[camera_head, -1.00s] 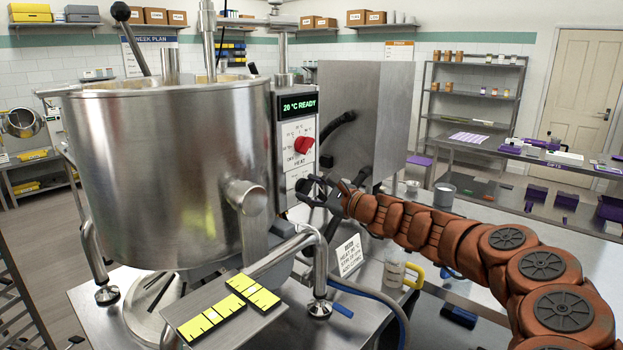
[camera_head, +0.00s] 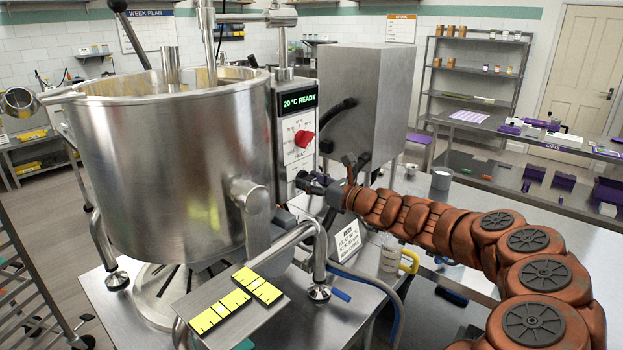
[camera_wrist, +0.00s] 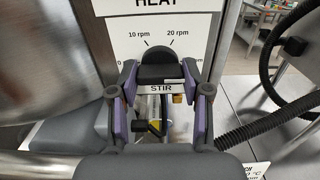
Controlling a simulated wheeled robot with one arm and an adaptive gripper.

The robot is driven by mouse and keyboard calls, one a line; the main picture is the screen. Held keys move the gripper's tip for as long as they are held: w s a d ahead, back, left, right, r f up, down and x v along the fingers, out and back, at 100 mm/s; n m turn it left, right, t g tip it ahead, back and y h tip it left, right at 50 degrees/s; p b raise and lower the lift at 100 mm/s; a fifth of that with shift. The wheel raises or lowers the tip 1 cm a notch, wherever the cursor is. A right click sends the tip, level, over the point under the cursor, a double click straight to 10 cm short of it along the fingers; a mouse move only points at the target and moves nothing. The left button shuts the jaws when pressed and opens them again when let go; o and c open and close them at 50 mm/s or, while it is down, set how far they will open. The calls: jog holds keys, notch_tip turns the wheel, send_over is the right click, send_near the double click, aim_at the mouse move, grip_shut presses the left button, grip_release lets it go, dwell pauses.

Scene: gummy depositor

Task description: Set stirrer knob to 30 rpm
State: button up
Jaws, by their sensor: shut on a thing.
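The black stirrer knob (camera_wrist: 160,72) sits above the STIR label in the wrist view. Marks for 10 rpm and 20 rpm show above it, left and right; no 30 rpm mark is readable, and I cannot make out a pointer on the knob. My gripper (camera_wrist: 161,78) is shut on the knob, with a finger on each side. In the head view my gripper (camera_head: 312,182) reaches the lower part of the control panel (camera_head: 299,155) from the right and hides the knob there.
A red heat knob (camera_head: 303,138) and a display (camera_head: 299,100) reading 20 °C READY are above my gripper. The steel kettle (camera_head: 165,170) stands left. A ribbed black hose (camera_wrist: 262,132) runs at right.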

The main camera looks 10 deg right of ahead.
dwell(0.4)
jog(key=o, duration=1.2)
jog(key=shift+c, duration=0.2)
jog(key=shift+v, duration=0.85)
jog(key=v, duration=1)
jog(key=shift+s, duration=0.1)
